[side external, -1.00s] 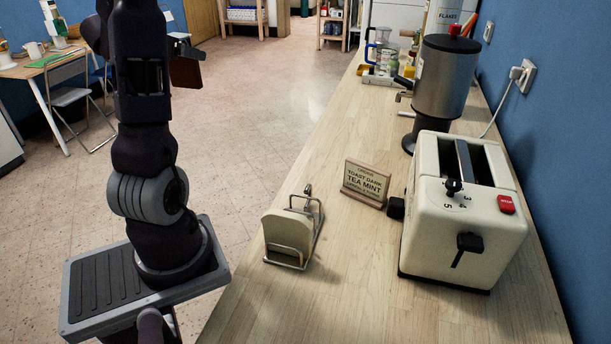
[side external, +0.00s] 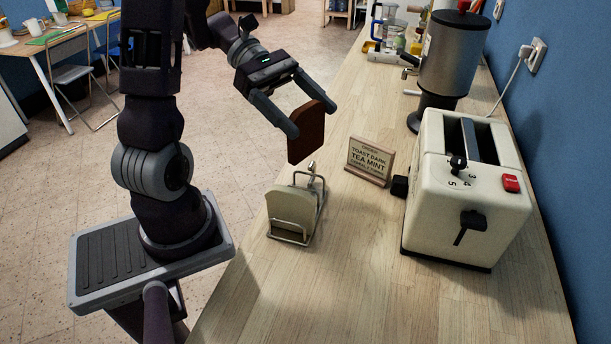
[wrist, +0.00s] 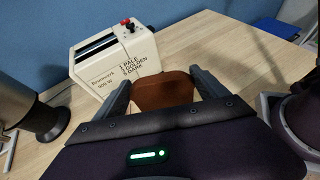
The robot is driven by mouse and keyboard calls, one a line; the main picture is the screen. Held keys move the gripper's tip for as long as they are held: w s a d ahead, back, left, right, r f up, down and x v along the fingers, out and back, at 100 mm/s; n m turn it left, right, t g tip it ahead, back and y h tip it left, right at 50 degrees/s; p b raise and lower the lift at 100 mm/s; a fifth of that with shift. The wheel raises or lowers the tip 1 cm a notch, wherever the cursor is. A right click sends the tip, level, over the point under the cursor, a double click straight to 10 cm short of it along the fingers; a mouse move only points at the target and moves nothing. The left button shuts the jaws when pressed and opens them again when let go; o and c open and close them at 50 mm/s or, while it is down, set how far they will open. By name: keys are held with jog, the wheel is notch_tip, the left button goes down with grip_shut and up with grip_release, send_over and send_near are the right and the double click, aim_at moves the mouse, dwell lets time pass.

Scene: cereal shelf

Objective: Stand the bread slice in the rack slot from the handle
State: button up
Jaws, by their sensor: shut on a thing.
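A dark brown bread slice (side external: 307,140) is upright between the fingers of my gripper (side external: 310,118), which is shut on it. It also shows in the wrist view (wrist: 165,92), between both fingers. In the side view the slice hangs above the counter, over the far part of the wire rack and apart from it. The rack (side external: 320,205) stands near the counter's left edge, with its upright handle (side external: 311,170) at the far end. A pale slice (side external: 292,210) stands in the rack's near part. The slots near the handle are small and hard to make out.
An order sign (side external: 369,162) stands just right of the rack. A cream toaster (side external: 465,190) is further right, with a metal urn (side external: 450,60) behind it. The counter (side external: 350,270) is clear in front of the rack.

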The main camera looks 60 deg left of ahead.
aim_at(304, 145)
notch_tip(304, 145, down, 7)
jog(key=shift+r, duration=0.15)
jog(key=shift+f, duration=0.3)
jog(key=shift+c, duration=0.7)
jog(key=shift+f, duration=0.1)
jog(key=shift+c, duration=1)
jog(key=o, duration=1.7)
jog(key=shift+a, duration=0.1)
